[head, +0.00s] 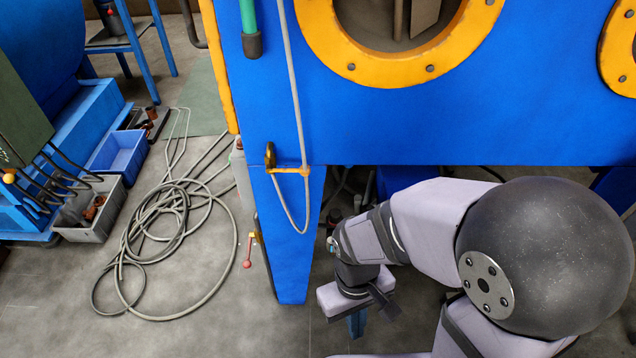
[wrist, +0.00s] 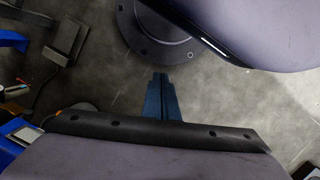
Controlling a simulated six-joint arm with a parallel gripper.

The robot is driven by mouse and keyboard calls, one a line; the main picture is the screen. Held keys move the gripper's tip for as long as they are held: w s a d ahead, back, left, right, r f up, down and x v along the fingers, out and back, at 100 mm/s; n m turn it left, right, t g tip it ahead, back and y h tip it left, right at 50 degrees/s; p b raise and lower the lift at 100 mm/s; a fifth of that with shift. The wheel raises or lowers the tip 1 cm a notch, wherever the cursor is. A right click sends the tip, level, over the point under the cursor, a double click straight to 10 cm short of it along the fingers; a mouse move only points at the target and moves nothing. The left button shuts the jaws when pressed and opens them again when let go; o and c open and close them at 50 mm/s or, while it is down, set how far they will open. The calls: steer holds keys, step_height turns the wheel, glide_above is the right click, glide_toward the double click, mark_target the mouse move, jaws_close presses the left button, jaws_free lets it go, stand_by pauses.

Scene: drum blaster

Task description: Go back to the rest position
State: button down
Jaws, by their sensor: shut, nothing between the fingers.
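My gripper (head: 357,323) hangs low in the head view, below my wrist and to the right of the blue machine's leg. In the wrist view its blue fingers (wrist: 160,76) are together, with nothing between them. They point toward the grey floor and a dark round bolted base that looks like mine. My arm is folded, with the forearm reaching left from the large dark joint. Part of the gripper is hidden by my wrist in the head view.
The blue machine (head: 400,125) with a yellow-ringed opening stands behind my arm. Its blue leg (head: 290,240) is just left of my gripper. A grey hose (head: 150,235) lies coiled on the floor at left, near a blue crate (head: 118,153) and a grey crate (head: 88,232).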

steer(key=w+d+r+m+t+p, duration=0.2)
steer(key=w+d+r+m+p, duration=0.25)
steer(key=d+r, duration=0.4)
step_height(320, 180, up, 37)
steer(key=a+p, duration=0.1)
steer(key=p, duration=3.5)
steer(key=shift+w+r+y, duration=0.2)
steer(key=shift+w+y, duration=0.1)
steer(key=shift+y, duration=0.1)
steer(key=shift+a, duration=0.1)
